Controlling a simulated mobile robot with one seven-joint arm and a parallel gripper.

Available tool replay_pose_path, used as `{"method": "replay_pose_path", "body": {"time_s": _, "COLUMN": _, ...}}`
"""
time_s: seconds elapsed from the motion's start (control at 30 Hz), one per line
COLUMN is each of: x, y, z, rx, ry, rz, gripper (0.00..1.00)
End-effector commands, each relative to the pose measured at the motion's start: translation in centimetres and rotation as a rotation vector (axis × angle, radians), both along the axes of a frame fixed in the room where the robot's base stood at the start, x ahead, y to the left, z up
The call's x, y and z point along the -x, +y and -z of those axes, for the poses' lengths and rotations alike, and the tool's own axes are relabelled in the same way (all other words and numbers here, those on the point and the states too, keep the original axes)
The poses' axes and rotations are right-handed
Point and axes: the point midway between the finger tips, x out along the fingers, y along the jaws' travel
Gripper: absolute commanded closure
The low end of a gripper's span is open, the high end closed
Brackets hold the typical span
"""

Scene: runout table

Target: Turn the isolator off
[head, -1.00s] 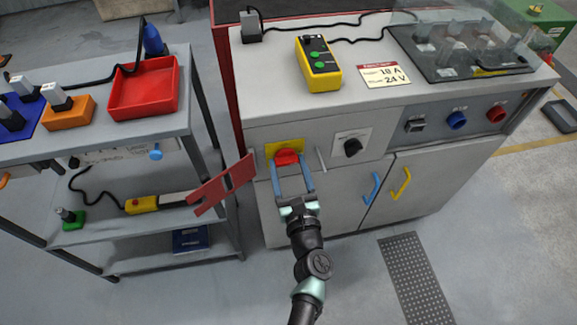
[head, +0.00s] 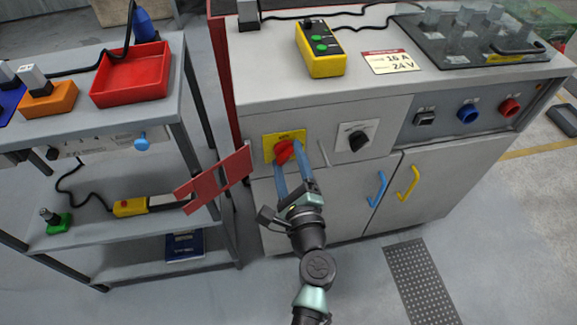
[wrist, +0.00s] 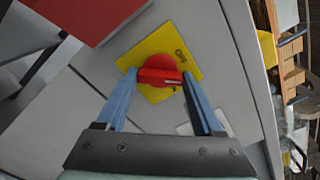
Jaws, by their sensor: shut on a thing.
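The isolator is a red rotary handle (head: 283,152) on a yellow square plate (head: 271,138), on the left of the grey cabinet front. Its handle is tilted, right end higher, in the head view. My gripper (head: 290,157) reaches up to it from below, its wrist rolled. In the wrist view, the blue fingers of my gripper (wrist: 160,75) close on the two ends of the red handle (wrist: 158,70). There the yellow plate (wrist: 186,44) is turned at an angle to the handle. Lettering on the plate is too small to read fully.
A red slotted plate (head: 214,186) sticks out left of my gripper, close to the wrist. A black knob (head: 357,140) is to the right, and blue (head: 376,188) and yellow (head: 407,184) door handles lie lower right. A grey shelf (head: 130,226) stands left.

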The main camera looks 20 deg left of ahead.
Motion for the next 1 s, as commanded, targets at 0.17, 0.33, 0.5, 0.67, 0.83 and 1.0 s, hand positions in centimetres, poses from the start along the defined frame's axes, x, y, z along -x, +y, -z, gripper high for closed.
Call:
{"method": "replay_pose_path", "body": {"time_s": 0.17, "x": 0.01, "y": -0.05, "z": 0.39, "rx": 0.140, "ry": -0.096, "rz": 0.001, "gripper": 0.87}}
{"method": "replay_pose_path", "body": {"time_s": 0.33, "x": 0.01, "y": -0.04, "z": 0.35, "rx": 0.268, "ry": -0.183, "rz": 0.001, "gripper": 0.87}}
{"method": "replay_pose_path", "body": {"time_s": 0.5, "x": 0.01, "y": -0.04, "z": 0.33, "rx": 0.384, "ry": -0.259, "rz": 0.000, "gripper": 0.87}}
{"method": "replay_pose_path", "body": {"time_s": 0.67, "x": 0.00, "y": -0.03, "z": 0.24, "rx": 0.468, "ry": -0.316, "rz": 0.000, "gripper": 0.87}}
{"method": "replay_pose_path", "body": {"time_s": 0.83, "x": 0.01, "y": -0.03, "z": 0.13, "rx": 0.530, "ry": -0.358, "rz": 0.000, "gripper": 0.87}}
{"method": "replay_pose_path", "body": {"time_s": 1.0, "x": 0.00, "y": -0.03, "z": 0.08, "rx": 0.566, "ry": -0.381, "rz": -0.001, "gripper": 0.87}}
